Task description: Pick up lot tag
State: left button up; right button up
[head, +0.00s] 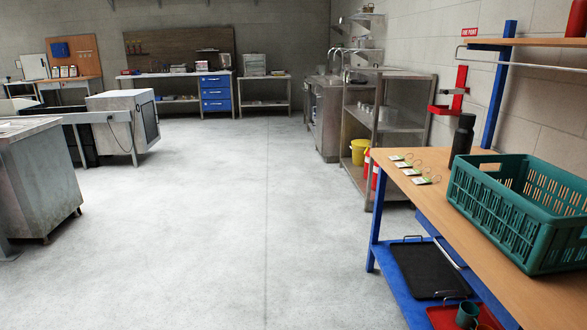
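Several lot tags (421,181) lie in a short row near the left edge of a wooden-topped bench (461,218) at the right of the head view. They look like small pale tags with thin wire loops. Their print is too small to read. Neither of my grippers shows in this view.
A green plastic crate (497,208) and a dark bottle (462,138) stand on the bench near the tags. A black tray (427,268) and a mug (467,313) are on its blue lower shelf. Open grey floor (230,230) lies left of the bench.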

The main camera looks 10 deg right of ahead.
aim_at(416, 171)
jog(key=u, duration=0.35)
jog(key=i, duration=2.55)
jog(key=z, duration=1.2)
jog(key=i, duration=1.3)
jog(key=z, duration=1.15)
